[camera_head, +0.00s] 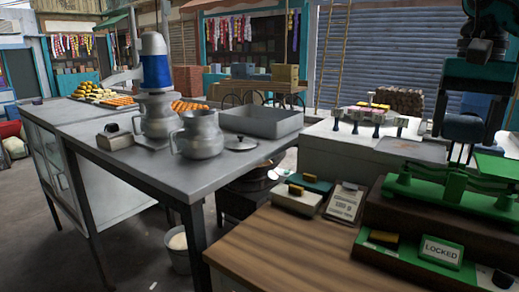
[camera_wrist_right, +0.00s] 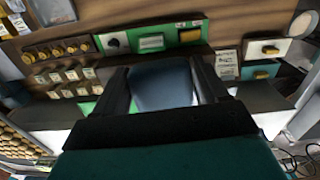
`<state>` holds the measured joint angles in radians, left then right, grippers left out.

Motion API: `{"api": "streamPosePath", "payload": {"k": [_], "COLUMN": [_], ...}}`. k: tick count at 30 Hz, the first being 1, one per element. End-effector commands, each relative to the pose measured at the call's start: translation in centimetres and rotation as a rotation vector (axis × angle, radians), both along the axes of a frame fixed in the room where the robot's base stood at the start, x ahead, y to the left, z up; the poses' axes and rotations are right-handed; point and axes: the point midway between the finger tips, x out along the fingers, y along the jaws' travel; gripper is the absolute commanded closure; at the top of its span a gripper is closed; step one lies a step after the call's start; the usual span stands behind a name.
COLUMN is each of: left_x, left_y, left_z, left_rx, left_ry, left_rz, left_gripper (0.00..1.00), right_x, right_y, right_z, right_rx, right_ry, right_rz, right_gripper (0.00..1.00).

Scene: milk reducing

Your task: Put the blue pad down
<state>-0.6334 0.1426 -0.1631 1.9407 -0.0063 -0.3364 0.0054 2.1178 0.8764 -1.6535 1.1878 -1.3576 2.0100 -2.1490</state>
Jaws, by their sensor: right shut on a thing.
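The blue pad (camera_head: 464,128) is held up in the air at the right of the head view, between the dark fingers of my right gripper (camera_head: 467,112). It is above and behind the green balance scale (camera_head: 445,180). In the right wrist view the blue pad (camera_wrist_right: 163,84) sits between the two black fingers of my right gripper (camera_wrist_right: 163,92), which is shut on it. The green panel of the scale, with a "LOCKED" sign (camera_head: 441,251), shows below it in the head view. My left gripper is not in view.
A wooden counter (camera_head: 290,255) has bare room at its front left. A white box (camera_head: 297,199), a green box (camera_head: 311,183) and a printed card (camera_head: 345,202) stand at its back. A metal table (camera_head: 120,170) at left holds jugs and a tray (camera_head: 262,122).

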Motion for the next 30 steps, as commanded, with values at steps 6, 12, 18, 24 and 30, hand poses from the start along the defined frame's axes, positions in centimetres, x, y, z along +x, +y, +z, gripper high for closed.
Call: {"api": "streamPosePath", "payload": {"k": [6, 12, 18, 24, 30], "left_x": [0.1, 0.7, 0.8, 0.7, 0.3], "left_y": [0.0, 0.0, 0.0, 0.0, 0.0], "left_z": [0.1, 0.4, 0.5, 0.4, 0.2], "left_rx": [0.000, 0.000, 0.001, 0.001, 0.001], "left_ry": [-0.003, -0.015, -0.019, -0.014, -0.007], "left_rz": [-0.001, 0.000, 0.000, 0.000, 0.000], "left_gripper": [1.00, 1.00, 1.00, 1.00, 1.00], "right_x": [0.8, 1.5, -0.1, -3.7, -6.0], "right_y": [1.7, 5.0, 10.6, 15.6, 18.0], "right_z": [-3.5, -9.8, -18.7, -25.3, -27.8], "right_rx": [0.000, -0.001, 0.003, 0.004, 0.002], "right_ry": [0.006, 0.010, 0.011, 0.007, 0.000], "right_rz": [0.058, 0.177, 0.378, 0.557, 0.638], "right_gripper": [0.76, 0.76, 0.76, 0.76, 0.76]}}
